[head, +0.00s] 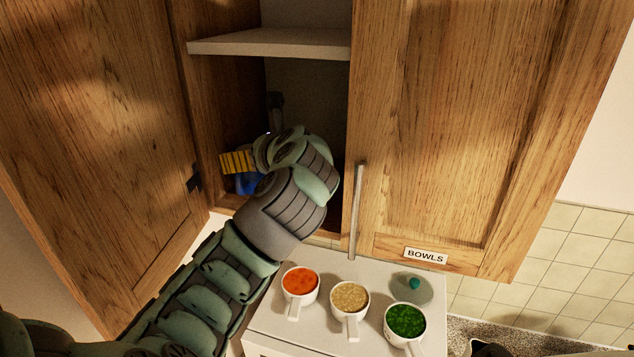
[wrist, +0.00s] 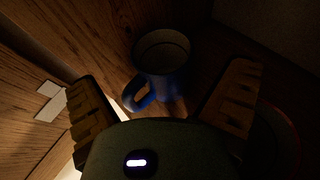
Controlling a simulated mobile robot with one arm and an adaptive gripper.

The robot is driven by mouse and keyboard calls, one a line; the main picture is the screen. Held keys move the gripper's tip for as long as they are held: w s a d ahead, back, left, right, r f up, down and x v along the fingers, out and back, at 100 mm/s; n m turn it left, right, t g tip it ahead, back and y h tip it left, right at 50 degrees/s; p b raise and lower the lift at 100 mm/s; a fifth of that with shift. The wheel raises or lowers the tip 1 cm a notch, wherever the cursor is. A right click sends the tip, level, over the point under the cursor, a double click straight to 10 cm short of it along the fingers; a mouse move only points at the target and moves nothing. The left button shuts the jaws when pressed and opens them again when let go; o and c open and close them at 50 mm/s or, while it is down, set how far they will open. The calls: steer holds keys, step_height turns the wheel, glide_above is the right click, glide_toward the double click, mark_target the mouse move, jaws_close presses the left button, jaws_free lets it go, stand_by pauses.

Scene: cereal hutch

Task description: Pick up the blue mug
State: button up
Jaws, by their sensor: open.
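The blue mug (wrist: 164,75) stands upright inside the open cabinet. In the wrist view it sits ahead of and between my open fingers, its handle pointing toward the lower left. In the head view only a small blue part of the mug (head: 248,183) shows under my finger, as my arm hides the rest. My gripper (wrist: 167,100) is open and empty inside the cabinet. In the head view a yellow-and-black finger of my gripper (head: 238,162) shows. I cannot tell whether a finger touches the mug.
The left door (head: 90,130) stands open; the right door (head: 450,130), labelled BOWLS, is closed. A shelf (head: 275,42) lies above my gripper. A dim round, reddish-rimmed thing (wrist: 291,125) is beside my right finger. Three filled white cups and a teal-knobbed lid (head: 412,288) stand on a white surface below.

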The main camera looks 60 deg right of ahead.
steer(key=b+x, duration=0.1)
steer(key=x, duration=0.2)
steer(key=shift+w+f, duration=0.25)
steer(key=shift+w, duration=0.1)
steer(key=c, duration=1.4)
